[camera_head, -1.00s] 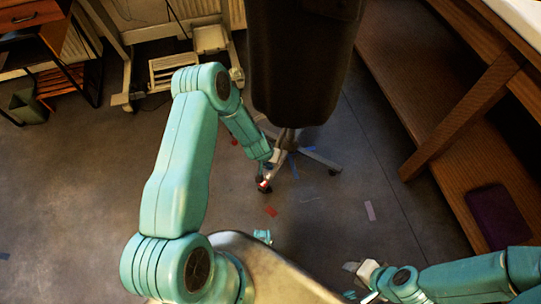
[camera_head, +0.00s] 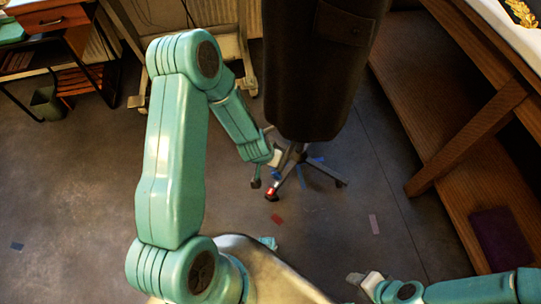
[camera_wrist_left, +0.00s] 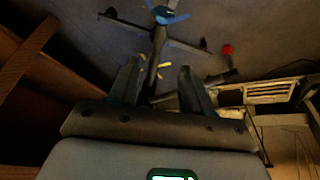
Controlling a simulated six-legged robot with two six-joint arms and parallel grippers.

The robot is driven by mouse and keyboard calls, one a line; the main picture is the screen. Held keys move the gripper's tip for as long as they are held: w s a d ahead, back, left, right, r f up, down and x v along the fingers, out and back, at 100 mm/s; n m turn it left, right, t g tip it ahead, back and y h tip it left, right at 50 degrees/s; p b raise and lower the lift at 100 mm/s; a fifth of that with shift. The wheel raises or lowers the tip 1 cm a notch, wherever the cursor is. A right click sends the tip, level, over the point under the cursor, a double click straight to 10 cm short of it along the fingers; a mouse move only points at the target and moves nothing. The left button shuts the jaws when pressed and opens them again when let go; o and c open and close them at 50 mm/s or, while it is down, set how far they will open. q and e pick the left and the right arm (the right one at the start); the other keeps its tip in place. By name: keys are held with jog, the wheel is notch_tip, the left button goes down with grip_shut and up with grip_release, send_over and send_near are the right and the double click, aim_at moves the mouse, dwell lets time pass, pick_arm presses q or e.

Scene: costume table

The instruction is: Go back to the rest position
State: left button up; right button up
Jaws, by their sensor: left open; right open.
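My left arm reaches up and across the middle of the head view. Its gripper (camera_head: 265,174) hangs in front of the foot of a dark dress form, small and partly hard to make out. In the left wrist view the left gripper (camera_wrist_left: 158,88) has its two dark fingers apart with nothing between them. The stand's legs show beyond the fingers. My right gripper (camera_head: 357,281) is low in the head view, to the right of my body. It is open, with no held object visible.
The dark garment form (camera_head: 315,75) stands on a legged base (camera_head: 300,172) close to the left gripper. A wooden table frame with a low shelf (camera_head: 425,95) lines the right, with a dark purple item (camera_head: 500,238) on it. A desk (camera_head: 45,20) is at far left. Open floor lies left.

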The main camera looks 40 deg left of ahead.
pick_arm(q)
jog(key=shift+s+r, duration=0.3)
jog(key=shift+r, duration=0.25)
jog(key=s+d+f+g+h, duration=0.3)
jog(key=s+d+g+h, duration=0.1)
jog(key=s+d, duration=1.2)
notch_tip(320, 180, up, 14)
jog(key=w+d+p, duration=0.1)
jog(key=w+p, duration=0.1)
jog(key=p, duration=1.2)
jog(key=shift+d+m, duration=0.25)
jog(key=shift+m, duration=0.05)
